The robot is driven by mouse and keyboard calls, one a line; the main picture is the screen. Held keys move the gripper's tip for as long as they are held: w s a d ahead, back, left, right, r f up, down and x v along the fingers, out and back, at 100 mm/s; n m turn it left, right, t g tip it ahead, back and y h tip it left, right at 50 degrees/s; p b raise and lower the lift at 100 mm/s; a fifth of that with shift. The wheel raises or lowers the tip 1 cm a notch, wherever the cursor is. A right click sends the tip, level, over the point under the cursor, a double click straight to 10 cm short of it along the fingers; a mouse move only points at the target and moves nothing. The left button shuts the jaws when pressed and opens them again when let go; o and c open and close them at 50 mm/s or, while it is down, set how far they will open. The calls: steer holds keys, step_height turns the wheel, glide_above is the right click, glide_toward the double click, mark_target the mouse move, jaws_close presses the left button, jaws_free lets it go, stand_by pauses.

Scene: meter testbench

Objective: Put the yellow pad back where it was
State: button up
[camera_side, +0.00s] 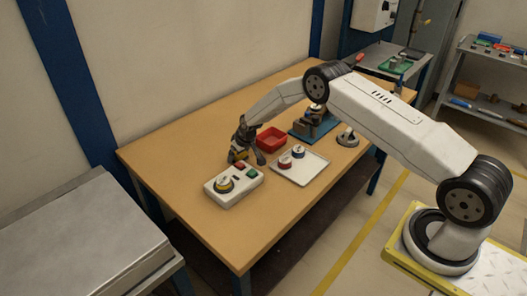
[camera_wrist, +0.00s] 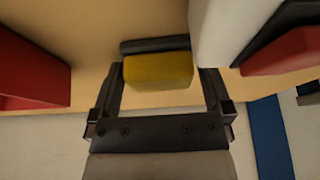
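The yellow pad (camera_wrist: 158,71) is a small block in the wrist view, lying between the two fingers of my gripper (camera_wrist: 160,80). A dark bar (camera_wrist: 155,44) runs along its far edge. The fingers stand apart on either side of the pad; a narrow gap shows at the right finger, and the left finger is very close to the pad. In the side view my gripper (camera_side: 246,158) is low over the table, just behind the white control box (camera_side: 238,193).
A red bin (camera_side: 271,139) stands right of my gripper. A pale tray (camera_side: 300,172) with two small round parts lies right of the control box. A blue fixture (camera_side: 316,129) and a grey round part (camera_side: 348,137) are farther right. The table's left side (camera_side: 165,160) is clear.

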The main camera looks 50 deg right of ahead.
steer(key=shift+r, duration=0.2)
steer(key=v, duration=1.2)
stand_by(0.9)
steer(key=s+a+r, duration=0.2)
steer(key=s+r, duration=0.1)
steer(key=s, duration=0.7)
steer(key=s+a+r+g, duration=0.1)
steer(key=s+a+r, duration=0.2)
steer(key=s, duration=0.7)
steer(key=s+a+r+g, duration=0.1)
steer(key=s+a+r, duration=0.2)
steer(key=s, duration=0.7)
steer(key=shift+s+a, duration=0.25)
steer(key=shift+s, duration=0.05)
